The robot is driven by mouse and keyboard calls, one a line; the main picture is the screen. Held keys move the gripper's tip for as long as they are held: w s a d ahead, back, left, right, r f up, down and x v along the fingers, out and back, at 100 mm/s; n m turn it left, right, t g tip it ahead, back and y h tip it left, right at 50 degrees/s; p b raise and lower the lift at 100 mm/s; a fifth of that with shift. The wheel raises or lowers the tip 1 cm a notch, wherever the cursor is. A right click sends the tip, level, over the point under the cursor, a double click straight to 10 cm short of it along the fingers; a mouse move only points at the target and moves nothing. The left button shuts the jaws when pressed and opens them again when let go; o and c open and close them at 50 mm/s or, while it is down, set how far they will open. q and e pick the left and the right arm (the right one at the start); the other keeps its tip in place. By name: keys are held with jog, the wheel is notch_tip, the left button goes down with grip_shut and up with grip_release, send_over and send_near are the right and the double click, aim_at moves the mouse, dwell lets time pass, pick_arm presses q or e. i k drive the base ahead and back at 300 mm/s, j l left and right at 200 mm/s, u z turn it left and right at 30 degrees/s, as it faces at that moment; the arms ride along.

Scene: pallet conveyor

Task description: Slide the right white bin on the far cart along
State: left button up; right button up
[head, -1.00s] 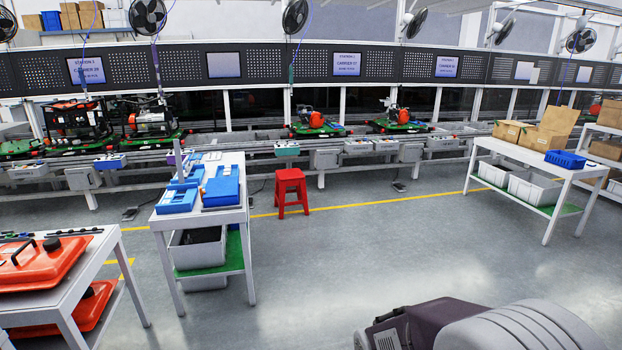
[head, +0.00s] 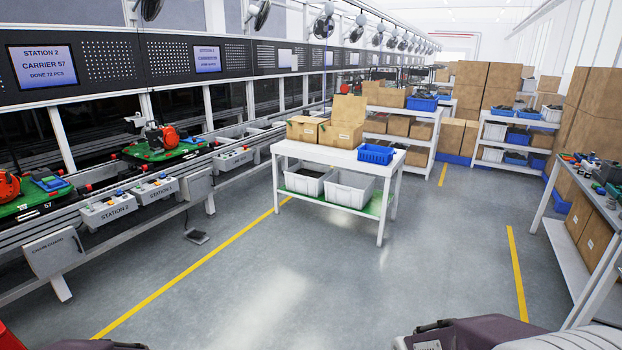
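A white cart (head: 324,155) stands ahead of me in the middle of the head view. On its green lower shelf (head: 296,188) sit two white bins side by side. The right white bin (head: 350,190) is beside the left white bin (head: 306,181). The table top hides part of the shelf behind them. Neither of my grippers shows in the head view.
On the cart top are cardboard boxes (head: 305,129) and a blue crate (head: 376,153). The conveyor (head: 160,180) runs along the left. A workbench (head: 585,220) stands at the right. Shelves (head: 405,128) stand behind the cart. The grey floor before the cart is clear.

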aim_at(351, 189)
jog(key=i+l+z, duration=0.1)
jog(key=i+z, duration=0.15)
jog(key=i, duration=3.7)
jog(key=i+l+u, duration=0.2)
jog(key=i, duration=0.35)
jog(key=i+l+u, duration=0.2)
jog(key=i, duration=0.35)
jog(key=i+l+u, duration=0.15)
jog(key=i, duration=0.4)
jog(key=i+l+u, duration=0.2)
jog(key=i+l, duration=0.25)
jog(key=i, duration=0.1)
